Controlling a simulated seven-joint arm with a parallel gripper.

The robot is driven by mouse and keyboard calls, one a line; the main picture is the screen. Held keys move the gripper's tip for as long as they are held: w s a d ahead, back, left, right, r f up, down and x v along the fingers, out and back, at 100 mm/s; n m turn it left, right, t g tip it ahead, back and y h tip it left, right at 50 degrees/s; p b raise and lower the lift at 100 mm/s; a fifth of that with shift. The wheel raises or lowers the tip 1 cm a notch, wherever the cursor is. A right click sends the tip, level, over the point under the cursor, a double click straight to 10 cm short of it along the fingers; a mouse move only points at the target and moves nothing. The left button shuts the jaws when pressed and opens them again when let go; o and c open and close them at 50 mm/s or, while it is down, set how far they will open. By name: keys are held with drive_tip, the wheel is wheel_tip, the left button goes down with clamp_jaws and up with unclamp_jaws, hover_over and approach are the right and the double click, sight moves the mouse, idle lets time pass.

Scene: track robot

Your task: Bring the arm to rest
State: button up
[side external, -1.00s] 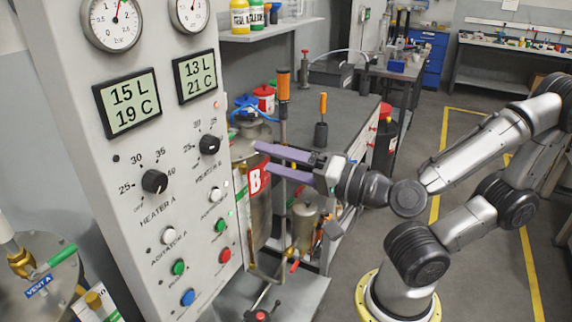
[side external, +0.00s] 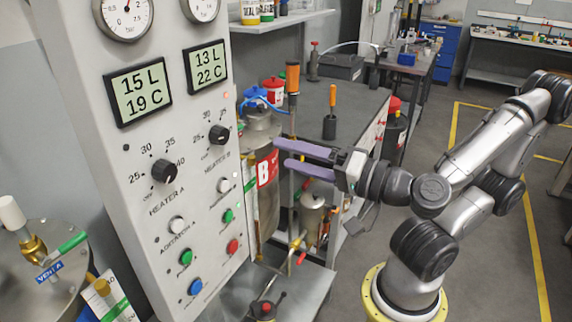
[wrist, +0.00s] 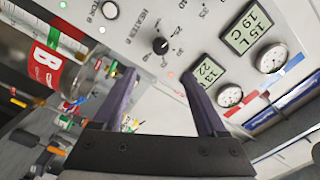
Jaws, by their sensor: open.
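My gripper (side external: 280,154) is open, its two purple fingers reaching left toward the control panel (side external: 95,115). Nothing is between the fingers. In the wrist view the open gripper (wrist: 160,77) shows the panel ahead, with the heater B knob (wrist: 160,46) beyond the gap. In the side view the fingertips overlap the glass vessel (side external: 264,215) with the red B label (side external: 267,169); I cannot tell how far off they are. My arm is bent, with its wrist level behind the fingers.
The panel has a heater A knob (side external: 164,171), several coloured buttons, and displays reading 15 L, 19 C (side external: 143,93) and 13 L, 22 C (side external: 205,72). A grey bench (side external: 350,110) holds orange-handled tools behind my gripper. Open floor (side external: 480,260) lies at the right.

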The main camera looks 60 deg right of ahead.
drive_tip(key=d+r+m+h, duration=0.2)
drive_tip(key=d+h, duration=0.2)
drive_tip(key=d, duration=0.1)
drive_tip(key=w+a+r+n+y, duration=0.3)
drive_tip(key=a+r+n+y, duration=0.1)
drive_tip(key=r+n, duration=0.1)
drive_tip(key=s+d+f+n+g, duration=0.2)
drive_tip(key=s+f+n+g, duration=0.7)
drive_tip(key=f+g, duration=0.3)
drive_tip(key=shift+s+f, duration=0.4)
drive_tip(key=shift+s, duration=0.45)
